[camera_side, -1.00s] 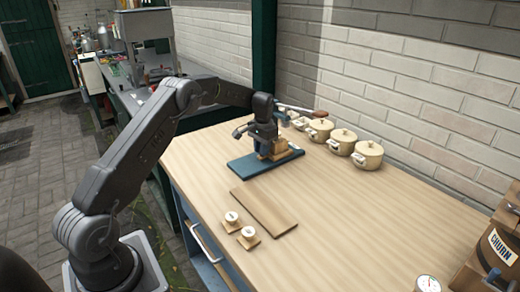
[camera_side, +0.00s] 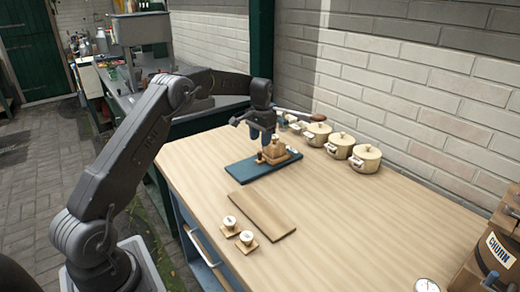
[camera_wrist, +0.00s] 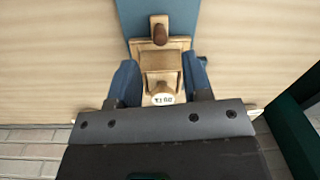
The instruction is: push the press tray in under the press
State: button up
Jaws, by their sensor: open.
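The blue board (camera_side: 240,172) lies on the wooden table and carries a small wooden assembly (camera_side: 277,152), which looks like the press and its tray. In the wrist view, a flat light-wood piece with a brown knob (camera_wrist: 160,33), likely the press tray, sits on the blue board (camera_wrist: 140,12). It lies against a wooden block (camera_wrist: 161,63) with a white labelled part (camera_wrist: 163,99). How far the tray reaches under the block cannot be told. My gripper (camera_side: 262,138) is open, pointing down above the assembly. Its blue fingers (camera_wrist: 161,80) appear on either side of the block, apart from it.
Several cream lidded pots (camera_side: 341,145) stand along the brick wall behind. A brown wooden board (camera_side: 261,214) and two small white-topped pieces (camera_side: 238,230) lie in front. The table's right middle is clear.

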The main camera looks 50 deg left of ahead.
aim_at(260, 153)
notch_tip(260, 153, up, 8)
jog(key=shift+d, duration=0.15)
jog(key=shift+c, duration=0.3)
jog(key=shift+c, duration=0.8)
jog(key=shift+s+d+f+n+t+y, duration=0.1)
jog(key=shift+s+d+n+t+y, duration=0.15)
jog(key=shift+n, duration=0.35)
jog(key=shift+s+d+n+t+y, duration=0.15)
jog(key=shift+n+y, duration=0.1)
jog(key=shift+n, duration=0.35)
jog(key=shift+c, duration=0.3)
jog(key=s+d+n+t+y, duration=0.2)
jog(key=s+d+n, duration=0.1)
jog(key=n, duration=0.2)
jog(key=x, duration=1.4)
jog(key=shift+w+f, duration=0.1)
jog(key=shift+f, duration=0.2)
grip_shut()
